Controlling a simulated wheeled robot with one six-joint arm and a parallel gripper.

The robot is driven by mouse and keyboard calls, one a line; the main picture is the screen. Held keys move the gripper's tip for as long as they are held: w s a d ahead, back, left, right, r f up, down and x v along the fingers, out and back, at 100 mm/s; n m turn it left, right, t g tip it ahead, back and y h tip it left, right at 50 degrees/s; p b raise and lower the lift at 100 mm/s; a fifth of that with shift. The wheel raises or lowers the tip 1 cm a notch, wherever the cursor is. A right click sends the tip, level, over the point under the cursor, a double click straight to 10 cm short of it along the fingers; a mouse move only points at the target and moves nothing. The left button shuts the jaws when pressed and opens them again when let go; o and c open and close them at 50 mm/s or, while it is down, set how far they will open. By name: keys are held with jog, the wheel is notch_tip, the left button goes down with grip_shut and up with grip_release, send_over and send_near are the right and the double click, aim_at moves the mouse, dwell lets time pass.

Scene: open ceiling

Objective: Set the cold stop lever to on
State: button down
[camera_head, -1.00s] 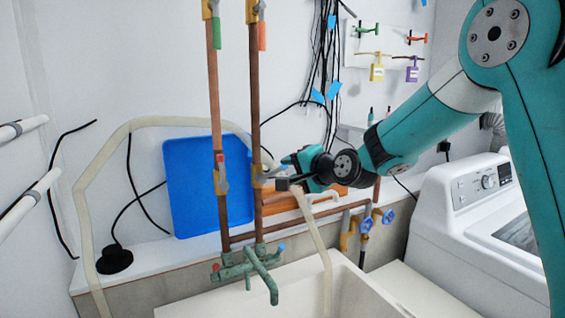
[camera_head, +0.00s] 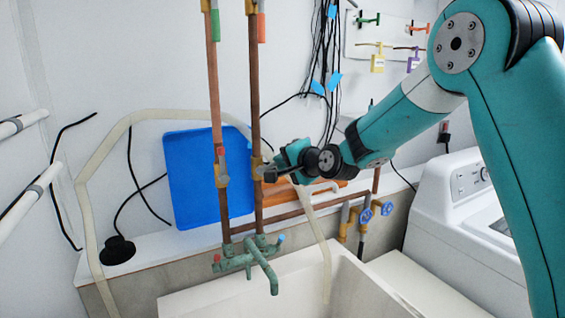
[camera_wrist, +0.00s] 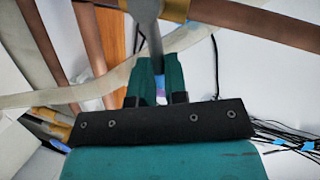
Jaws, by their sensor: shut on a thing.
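Two upright copper pipes rise behind the sink. The right pipe (camera_head: 254,90) carries a brass valve (camera_head: 257,165) at mid height. In the wrist view, a grey lever with a blue tip (camera_wrist: 153,40) extends from a brass valve body (camera_wrist: 176,9) beside a copper pipe. My gripper (camera_head: 269,173) is at that valve, just right of the pipe. Its fingers (camera_wrist: 158,80) are shut on the lever near the blue tip. In the head view, the gripper hides most of this lever, so its exact angle is hard to tell.
The left pipe has a valve with a red-tipped lever (camera_head: 221,158). Green (camera_head: 215,25) and red (camera_head: 261,27) tipped levers are above. A green faucet (camera_head: 262,262) overhangs the sink (camera_head: 300,272). A pale hose (camera_head: 315,225), a blue tray (camera_head: 190,195) and black cables (camera_head: 318,50) are nearby.

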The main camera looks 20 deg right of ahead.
jog(key=shift+s+a+r+n+h+b, duration=0.1)
jog(key=shift+a+r+n+h+b, duration=0.3)
jog(key=shift+n+b, duration=0.3)
jog(key=shift+s+a+r+n+h+b, duration=0.1)
jog(key=shift+a+r+n+h+b, duration=0.25)
jog(key=shift+n, duration=0.55)
jog(key=shift+s+a+r+n+t+h+b, duration=0.15)
jog(key=shift+a+r+n+h+b, duration=0.4)
jog(key=shift+n+b, duration=0.5)
jog(key=shift+a+r+n+t+h+b, duration=0.15)
jog(key=shift+a+r+n+h+b, duration=0.35)
jog(key=shift+n+b, duration=0.55)
jog(key=c, duration=1.1)
grip_release()
jog(key=shift+s, duration=0.1)
jog(key=b+v, duration=0.4)
jog(key=v, duration=1.3)
jog(key=shift+s+a+r+b, duration=0.1)
jog(key=shift+r+b, duration=0.05)
jog(key=shift+b, duration=0.2)
